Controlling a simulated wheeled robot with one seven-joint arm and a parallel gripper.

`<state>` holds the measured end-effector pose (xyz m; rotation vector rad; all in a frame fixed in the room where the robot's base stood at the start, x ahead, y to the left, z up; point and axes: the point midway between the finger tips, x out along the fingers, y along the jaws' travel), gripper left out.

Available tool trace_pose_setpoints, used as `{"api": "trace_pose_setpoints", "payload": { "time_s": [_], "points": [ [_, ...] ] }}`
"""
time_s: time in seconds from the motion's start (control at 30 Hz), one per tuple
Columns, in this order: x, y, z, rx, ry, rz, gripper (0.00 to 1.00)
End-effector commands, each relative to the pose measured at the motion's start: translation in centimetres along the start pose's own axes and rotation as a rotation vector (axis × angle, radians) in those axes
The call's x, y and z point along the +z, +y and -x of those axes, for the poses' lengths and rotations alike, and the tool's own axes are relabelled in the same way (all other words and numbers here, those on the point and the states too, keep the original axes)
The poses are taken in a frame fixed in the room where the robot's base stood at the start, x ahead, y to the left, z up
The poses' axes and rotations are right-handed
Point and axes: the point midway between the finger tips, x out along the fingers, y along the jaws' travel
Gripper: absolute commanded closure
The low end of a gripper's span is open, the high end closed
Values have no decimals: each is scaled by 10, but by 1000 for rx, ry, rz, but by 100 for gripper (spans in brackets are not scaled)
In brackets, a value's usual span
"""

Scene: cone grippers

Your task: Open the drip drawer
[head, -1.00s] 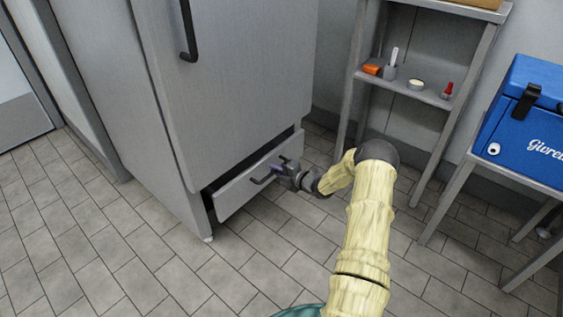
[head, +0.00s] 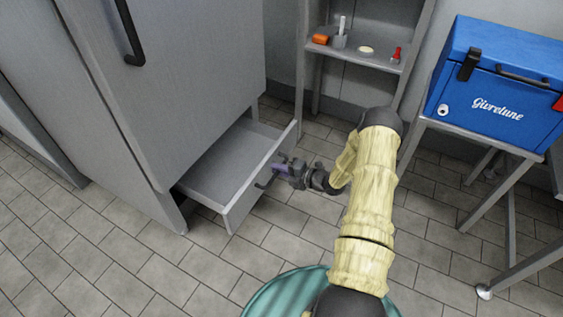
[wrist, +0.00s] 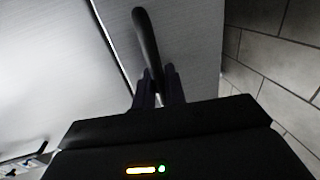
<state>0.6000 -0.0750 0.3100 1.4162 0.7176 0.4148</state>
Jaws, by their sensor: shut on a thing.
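The drip drawer (head: 222,172) at the bottom of the grey cabinet (head: 185,80) is pulled well out, and its inside looks empty. Its front panel carries a dark bar handle (head: 262,183). My gripper (head: 280,170) is at the drawer front, shut on the handle. In the wrist view the black handle (wrist: 147,40) runs down between the two fingers of my gripper (wrist: 158,85). The fingers hide part of the handle.
A grey shelf unit (head: 372,62) with small items stands behind my arm. A blue cool box (head: 490,85) sits on a metal stand (head: 480,136) at right. The tiled floor (head: 120,260) in front of the cabinet is clear.

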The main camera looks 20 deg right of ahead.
Motion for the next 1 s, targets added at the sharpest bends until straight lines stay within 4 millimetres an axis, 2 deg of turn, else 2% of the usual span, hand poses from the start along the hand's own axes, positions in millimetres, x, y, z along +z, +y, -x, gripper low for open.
{"api": "trace_pose_setpoints", "payload": {
  "time_s": [0.5, 0.53, 0.6, 0.63, 1.0],
  "points": [
    [-5, -1, 2, -2, 13, 4, 100],
    [-5, -1, 1, -2, 13, 4, 86],
    [-5, -1, 1, -2, 13, 4, 72],
    [-5, -1, 1, -2, 13, 4, 70],
    [-5, 0, 6, -1, 12, 3, 70]
  ]
}}
